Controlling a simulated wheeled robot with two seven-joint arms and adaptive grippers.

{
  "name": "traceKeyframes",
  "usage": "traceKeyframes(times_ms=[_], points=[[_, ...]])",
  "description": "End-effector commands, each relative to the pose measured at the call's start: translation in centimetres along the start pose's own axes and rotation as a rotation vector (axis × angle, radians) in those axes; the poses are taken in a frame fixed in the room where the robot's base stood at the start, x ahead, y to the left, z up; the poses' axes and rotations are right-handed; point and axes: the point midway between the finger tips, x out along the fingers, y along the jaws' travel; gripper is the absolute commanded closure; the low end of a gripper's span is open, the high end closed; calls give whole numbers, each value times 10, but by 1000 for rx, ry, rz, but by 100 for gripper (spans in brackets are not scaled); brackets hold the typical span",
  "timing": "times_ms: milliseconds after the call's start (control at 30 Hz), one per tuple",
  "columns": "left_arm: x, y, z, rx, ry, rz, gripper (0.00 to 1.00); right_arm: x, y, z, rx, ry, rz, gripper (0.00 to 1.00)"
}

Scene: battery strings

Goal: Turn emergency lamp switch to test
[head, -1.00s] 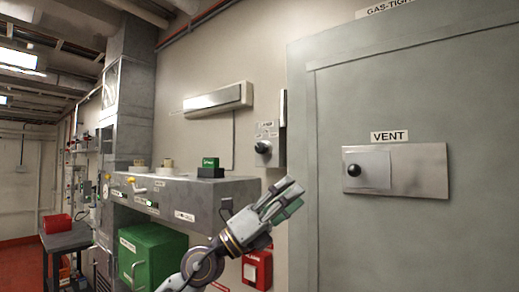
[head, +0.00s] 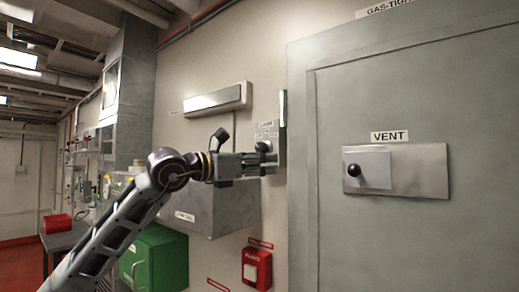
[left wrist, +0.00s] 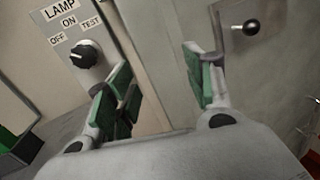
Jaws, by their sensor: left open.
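The emergency lamp switch is a dark round knob (left wrist: 86,55) on a pale plate (left wrist: 55,28) marked LAMP, OFF, ON and TEST. I cannot tell surely which mark the knob points to. In the head view the plate (head: 267,131) is on the wall left of the grey door, and my gripper hides part of the switch area. My left gripper (head: 268,164) is close to the switch. In the left wrist view its green-padded fingers (left wrist: 160,85) are apart and empty, with the knob up and left of the left finger, not between them. My right gripper is not in view.
A long lamp fixture (head: 217,99) is on the wall above. The grey door (head: 400,240) with its VENT plate (head: 420,171) stands right. A grey box (head: 225,210), green cabinet (head: 165,257) and red box (head: 257,268) are below my arm.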

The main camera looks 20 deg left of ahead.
Motion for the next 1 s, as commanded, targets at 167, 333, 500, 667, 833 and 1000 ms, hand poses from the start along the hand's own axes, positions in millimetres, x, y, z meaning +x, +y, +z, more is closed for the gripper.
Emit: traceKeyframes(times_ms=[167, 333, 500, 667, 833, 1000], points=[[-25, 39, 26, 84, 49, 160, 47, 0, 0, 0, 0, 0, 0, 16], [-44, 63, 41, 123, 81, 266, 47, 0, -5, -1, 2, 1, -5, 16], [-51, 72, 46, 133, 93, 305, 47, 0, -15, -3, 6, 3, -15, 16], [-51, 72, 46, 133, 93, 306, 47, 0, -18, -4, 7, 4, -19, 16], [-51, 72, 46, 133, 92, 304, 47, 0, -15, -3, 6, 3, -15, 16], [-46, 74, 45, 132, 93, 303, 47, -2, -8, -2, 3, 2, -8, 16]])
